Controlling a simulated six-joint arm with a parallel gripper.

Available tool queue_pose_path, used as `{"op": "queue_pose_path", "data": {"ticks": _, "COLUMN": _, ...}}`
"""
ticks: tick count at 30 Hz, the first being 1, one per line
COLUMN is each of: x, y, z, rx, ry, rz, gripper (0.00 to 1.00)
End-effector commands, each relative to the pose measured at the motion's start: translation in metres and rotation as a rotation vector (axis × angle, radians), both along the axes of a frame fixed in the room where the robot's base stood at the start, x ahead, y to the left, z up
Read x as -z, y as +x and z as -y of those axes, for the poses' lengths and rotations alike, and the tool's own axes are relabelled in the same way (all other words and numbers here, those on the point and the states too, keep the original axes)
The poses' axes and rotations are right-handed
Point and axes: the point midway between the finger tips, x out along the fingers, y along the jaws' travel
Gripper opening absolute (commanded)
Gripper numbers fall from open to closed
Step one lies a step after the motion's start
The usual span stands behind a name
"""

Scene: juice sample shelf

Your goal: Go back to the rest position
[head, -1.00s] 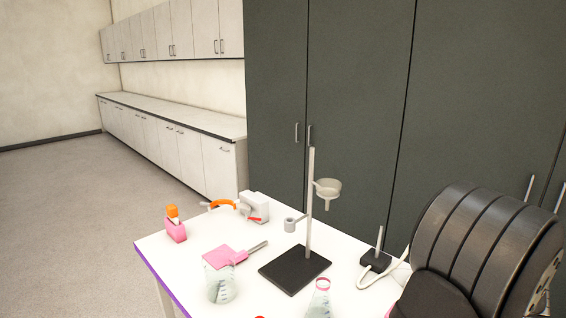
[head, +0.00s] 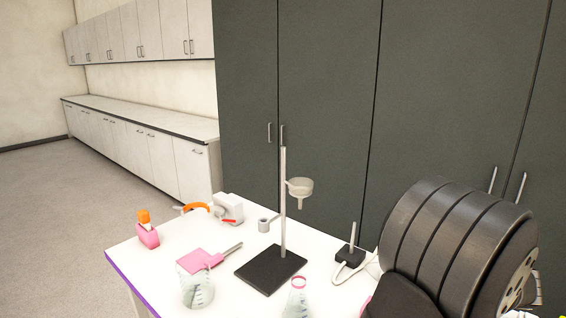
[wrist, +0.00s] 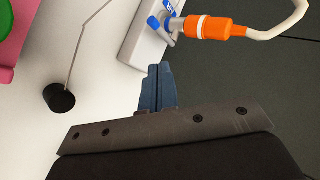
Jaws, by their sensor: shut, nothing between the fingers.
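My gripper (wrist: 158,80) shows in the wrist view with its two blue fingers shut together and nothing between them. It points toward a white device with blue parts (wrist: 150,40) and an orange connector (wrist: 215,27) on a white cable; the fingertips appear apart from both. A short dark cylinder (wrist: 59,98) with a thin rod is to the left of the fingers. A pink thing (wrist: 18,62) with a green round part is at the upper left corner. In the head view the gripper is not visible; a dark ribbed body fills the lower right.
On the white table (head: 140,262) stand a black-based stand (head: 270,270) with a funnel (head: 300,188), a beaker (head: 196,288), a flask (head: 297,300), a pink bottle (head: 148,236) and a pink paddle (head: 205,260). Dark cabinets (head: 330,90) stand behind. Open floor (head: 50,210) lies left.

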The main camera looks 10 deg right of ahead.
Motion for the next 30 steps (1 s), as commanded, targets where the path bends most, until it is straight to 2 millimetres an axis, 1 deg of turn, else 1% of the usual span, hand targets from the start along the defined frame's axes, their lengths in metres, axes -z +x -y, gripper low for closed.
{"op": "queue_pose_path", "data": {"ticks": 1, "x": 0.005, "y": 0.011, "z": 0.000, "rx": -0.003, "ry": 0.001, "rz": -0.001, "gripper": 0.00}}
{"op": "queue_pose_path", "data": {"ticks": 5, "x": 0.018, "y": 0.032, "z": -0.007, "rx": -0.002, "ry": 0.002, "rz": -0.001, "gripper": 0.00}}
{"op": "queue_pose_path", "data": {"ticks": 6, "x": 0.022, "y": 0.037, "z": -0.012, "rx": -0.002, "ry": 0.002, "rz": -0.001, "gripper": 0.00}}
{"op": "queue_pose_path", "data": {"ticks": 9, "x": 0.032, "y": 0.049, "z": -0.024, "rx": -0.001, "ry": -0.001, "rz": 0.000, "gripper": 0.00}}
{"op": "queue_pose_path", "data": {"ticks": 11, "x": 0.047, "y": 0.046, "z": -0.021, "rx": 0.004, "ry": 0.002, "rz": -0.001, "gripper": 0.00}}
{"op": "queue_pose_path", "data": {"ticks": 15, "x": 0.021, "y": 0.056, "z": -0.011, "rx": 0.001, "ry": -0.007, "rz": 0.004, "gripper": 0.00}}
{"op": "queue_pose_path", "data": {"ticks": 17, "x": 0.014, "y": 0.061, "z": -0.006, "rx": 0.001, "ry": -0.005, "rz": 0.002, "gripper": 0.00}}
{"op": "queue_pose_path", "data": {"ticks": 24, "x": 0.014, "y": 0.061, "z": -0.005, "rx": 0.001, "ry": 0.064, "rz": -0.065, "gripper": 0.00}}
{"op": "queue_pose_path", "data": {"ticks": 30, "x": 0.013, "y": 0.061, "z": -0.005, "rx": 0.002, "ry": 0.085, "rz": -0.086, "gripper": 0.00}}
